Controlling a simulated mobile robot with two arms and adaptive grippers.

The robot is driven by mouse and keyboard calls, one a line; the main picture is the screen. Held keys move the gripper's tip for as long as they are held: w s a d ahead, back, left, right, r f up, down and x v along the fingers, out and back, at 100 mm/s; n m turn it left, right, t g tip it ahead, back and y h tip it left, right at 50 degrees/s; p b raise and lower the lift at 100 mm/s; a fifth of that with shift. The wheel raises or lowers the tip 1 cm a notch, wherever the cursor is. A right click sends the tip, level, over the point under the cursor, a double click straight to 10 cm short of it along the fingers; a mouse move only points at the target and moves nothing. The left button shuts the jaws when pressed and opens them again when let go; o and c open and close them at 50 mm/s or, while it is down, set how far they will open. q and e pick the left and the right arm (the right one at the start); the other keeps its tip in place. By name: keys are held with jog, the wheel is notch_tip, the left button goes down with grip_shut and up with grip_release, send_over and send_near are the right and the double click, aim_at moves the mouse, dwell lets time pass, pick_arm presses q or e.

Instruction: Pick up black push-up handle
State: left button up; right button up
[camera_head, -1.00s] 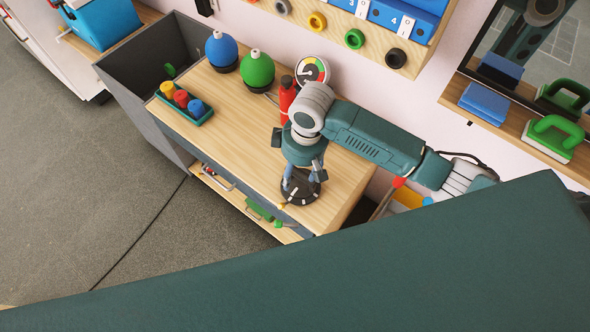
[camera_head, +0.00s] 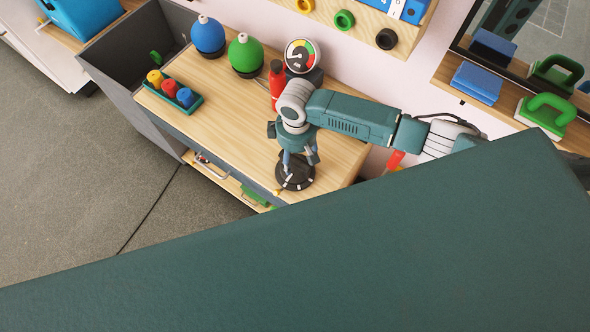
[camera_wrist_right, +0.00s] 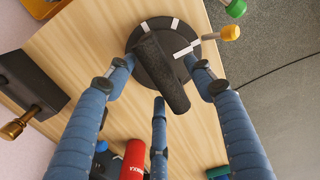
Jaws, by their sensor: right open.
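The black push-up handle (camera_head: 296,180) has a round base with white marks. It stands on the wooden top of the cabinet near its front edge. In the right wrist view its dark grip bar (camera_wrist_right: 163,75) rises from the base. My right gripper (camera_head: 299,156) is directly above it, pointing down. In the wrist view the blue fingers of my right gripper (camera_wrist_right: 158,78) are spread open around the grip bar, with a visible gap to it. I cannot tell whether any finger touches the base. My left gripper is not in view.
A red bottle (camera_head: 277,85) and a gauge (camera_head: 302,56) stand behind my right wrist. Green (camera_head: 245,54) and blue (camera_head: 208,36) round objects and a green tray (camera_head: 172,93) with small coloured pieces are left. Bare wood lies between. A shelf (camera_head: 452,82) is at right.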

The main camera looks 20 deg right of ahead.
jog(key=shift+f, duration=0.45)
jog(key=shift+c, duration=0.5)
grip_shut()
jog(key=shift+w+r, duration=0.1)
jog(key=shift+r, duration=0.1)
